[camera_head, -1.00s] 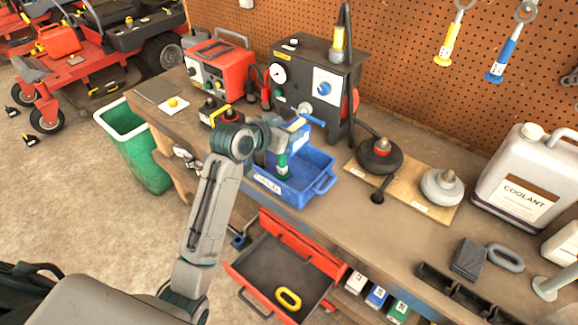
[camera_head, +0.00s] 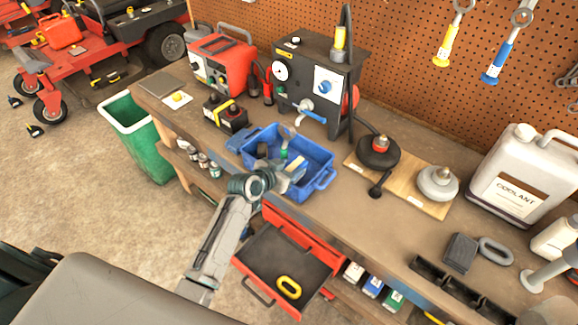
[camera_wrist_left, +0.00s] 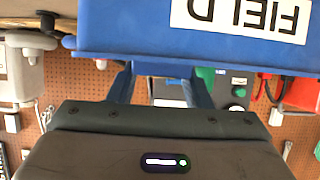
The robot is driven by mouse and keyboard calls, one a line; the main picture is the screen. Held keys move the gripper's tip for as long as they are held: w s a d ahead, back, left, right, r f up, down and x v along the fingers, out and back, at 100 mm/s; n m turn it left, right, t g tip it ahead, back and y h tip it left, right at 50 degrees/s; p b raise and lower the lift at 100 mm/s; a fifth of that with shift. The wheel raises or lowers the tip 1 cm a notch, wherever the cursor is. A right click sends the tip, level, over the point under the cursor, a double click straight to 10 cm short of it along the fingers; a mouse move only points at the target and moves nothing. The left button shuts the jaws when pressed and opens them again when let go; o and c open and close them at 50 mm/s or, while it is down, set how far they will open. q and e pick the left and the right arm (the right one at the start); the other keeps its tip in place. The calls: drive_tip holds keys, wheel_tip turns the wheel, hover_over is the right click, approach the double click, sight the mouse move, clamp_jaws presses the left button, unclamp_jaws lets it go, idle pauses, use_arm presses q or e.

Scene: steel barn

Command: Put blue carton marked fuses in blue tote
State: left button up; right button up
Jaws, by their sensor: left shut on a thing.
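The blue tote (camera_head: 320,181) stands on the workbench, and its front wall with a white label reading "FIELD" fills the top of the left wrist view (camera_wrist_left: 140,40), upside down. My left gripper (camera_head: 294,174) reaches over the tote's near rim into it. It is shut on the blue carton (camera_head: 297,166), whose pale top shows in the head view; its lettering cannot be read. My right gripper is not in view.
A dark round item (camera_head: 262,151) and a green item (camera_head: 284,153) show inside the tote. Behind stands a black machine (camera_head: 318,85) with a blue-handled tap. An open red drawer (camera_head: 265,265) is below the bench edge. A wooden board (camera_head: 410,190) lies to the right.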

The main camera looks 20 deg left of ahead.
use_arm(q)
drive_tip(key=shift+f+b, duration=0.55)
drive_tip(key=shift+f, duration=0.1)
drive_tip(key=o, duration=1)
drive_tip(key=shift+r, duration=0.1)
drive_tip(key=shift+r+p, duration=0.25)
drive_tip(key=shift+p, duration=0.05)
drive_tip(key=shift+r+p, duration=0.45)
drive_tip(key=shift+r, duration=0.05)
drive_tip(key=b+v, duration=0.3)
drive_tip(key=v, duration=0.9)
drive_tip(key=shift+f+b, duration=0.2)
drive_tip(key=shift+b, duration=0.1)
